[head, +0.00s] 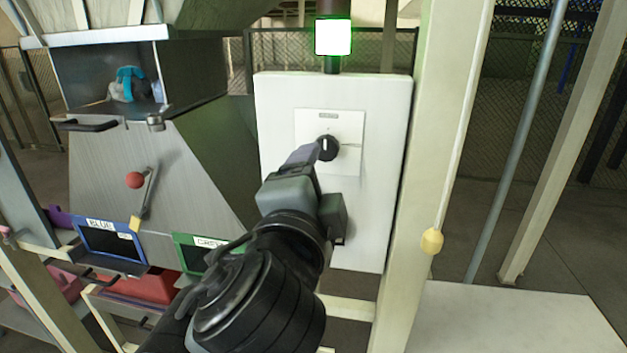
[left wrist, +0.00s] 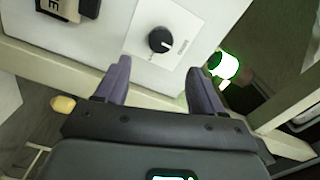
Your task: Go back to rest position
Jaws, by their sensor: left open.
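My left gripper (head: 308,156) is raised in front of a white control panel in the head view, its tip appearing close to a black rotary knob (head: 327,148). In the left wrist view the left gripper's purple fingers (left wrist: 152,88) are spread apart with nothing between them. The knob (left wrist: 161,40) shows beyond the fingers and clear of them, on a white plate (left wrist: 180,25). The gap between fingers and knob is hard to judge. My right gripper is in neither view.
A lit green-white lamp (head: 333,37) stands above the panel (head: 275,110). A metal hopper (head: 150,185) with a red-knobbed lever (head: 135,180) is at left. Blue (head: 105,240) and green (head: 190,255) labelled screens sit below.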

